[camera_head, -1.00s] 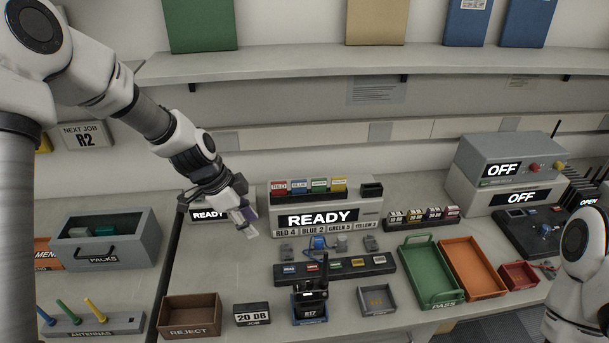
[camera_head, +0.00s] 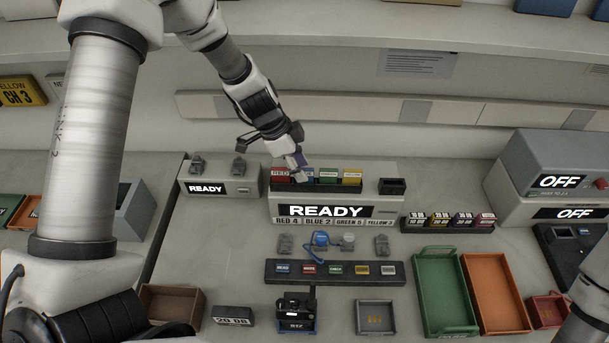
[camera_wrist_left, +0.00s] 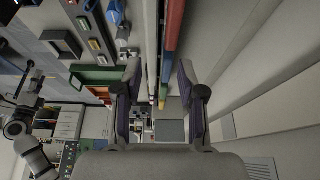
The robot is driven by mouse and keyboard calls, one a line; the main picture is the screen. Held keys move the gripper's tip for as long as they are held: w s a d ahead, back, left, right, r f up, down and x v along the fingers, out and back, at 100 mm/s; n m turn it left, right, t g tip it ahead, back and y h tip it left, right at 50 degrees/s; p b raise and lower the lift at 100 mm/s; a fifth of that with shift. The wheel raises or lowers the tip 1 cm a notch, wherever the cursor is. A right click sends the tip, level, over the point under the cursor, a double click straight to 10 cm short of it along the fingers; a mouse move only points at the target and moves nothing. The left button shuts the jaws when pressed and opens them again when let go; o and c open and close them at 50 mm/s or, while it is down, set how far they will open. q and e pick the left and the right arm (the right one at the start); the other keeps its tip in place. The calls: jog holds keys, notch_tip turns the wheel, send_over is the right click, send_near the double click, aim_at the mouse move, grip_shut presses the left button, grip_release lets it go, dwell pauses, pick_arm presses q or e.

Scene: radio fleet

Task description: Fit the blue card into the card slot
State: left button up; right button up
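The red, blue, green and yellow cards stand in a row in the rack on top of the READY box (camera_head: 372,208). The blue card (camera_wrist_left: 167,67) shows between my left fingers in the wrist view; in the head view my left gripper largely hides it. The card slot (camera_head: 392,186) looks like the dark opening at the box's right end. My left gripper (camera_head: 300,166) is over the red and blue end of the row. Its fingers are apart, one on each side of the row in the wrist view (camera_wrist_left: 158,80).
A strip of labelled buttons (camera_head: 335,273), small knobs and a radio (camera_head: 296,312) stand in front of the box. Green (camera_head: 445,295) and orange (camera_head: 497,295) trays are at right. A shelf and wall rail lie behind.

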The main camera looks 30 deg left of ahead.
aim_at(306, 170)
pick_arm(q)
jog(key=w+f, duration=0.2)
jog(key=f, duration=0.1)
jog(key=shift+d, duration=0.4)
jog(key=shift+s+r, duration=0.2)
jog(key=shift+s, duration=0.2)
jog(key=c, duration=0.3)
jog(key=shift+s, duration=0.15)
grip_shut()
